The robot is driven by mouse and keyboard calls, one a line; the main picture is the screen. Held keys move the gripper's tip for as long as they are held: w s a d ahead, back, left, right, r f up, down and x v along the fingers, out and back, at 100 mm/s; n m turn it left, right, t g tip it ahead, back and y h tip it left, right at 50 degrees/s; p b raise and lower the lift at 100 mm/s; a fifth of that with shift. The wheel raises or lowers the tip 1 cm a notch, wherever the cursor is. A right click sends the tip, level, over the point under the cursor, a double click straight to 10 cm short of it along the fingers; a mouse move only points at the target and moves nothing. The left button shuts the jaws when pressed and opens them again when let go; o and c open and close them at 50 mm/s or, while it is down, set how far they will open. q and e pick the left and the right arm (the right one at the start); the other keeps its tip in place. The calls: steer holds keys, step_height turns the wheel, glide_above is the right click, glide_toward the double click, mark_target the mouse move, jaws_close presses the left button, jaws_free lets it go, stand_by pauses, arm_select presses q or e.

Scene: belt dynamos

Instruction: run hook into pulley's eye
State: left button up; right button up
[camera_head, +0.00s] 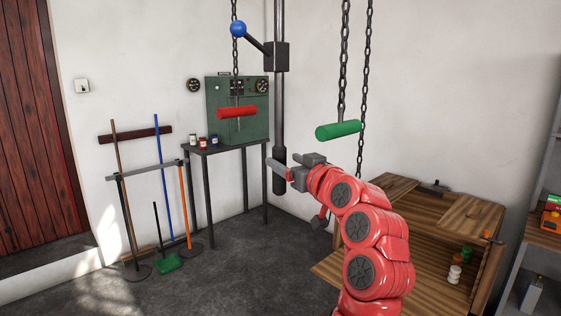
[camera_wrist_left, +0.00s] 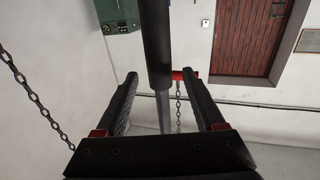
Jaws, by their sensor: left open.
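I cannot make out a hook or a pulley's eye in either view. My left gripper (camera_head: 281,166) is open at the dark vertical pole (camera_head: 280,100). In the left wrist view, the fingers of my left gripper (camera_wrist_left: 160,76) stand to either side of the pole (camera_wrist_left: 156,45), with gaps; I cannot tell how deep it sits between them. A lever with a blue ball (camera_head: 238,28) sticks out high on the pole. A chain with a red handle (camera_head: 237,113) hangs to the left, and chains with a green handle (camera_head: 338,130) to the right. My right gripper is out of view.
A green control box (camera_head: 238,130) stands on a dark table (camera_head: 210,150) behind the pole. A wooden cabinet (camera_head: 395,190) stands at the right, near my arm. Brooms (camera_head: 165,190) lean at the left wall. The floor (camera_head: 235,265) in front is clear.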

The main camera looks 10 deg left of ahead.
arm_select(q)
steer(key=b+v, duration=0.1)
steer(key=v, duration=1.2)
steer(key=shift+s+d+b, duration=0.2)
steer(key=shift+d+b, duration=0.05)
steer(key=shift+b, duration=0.15)
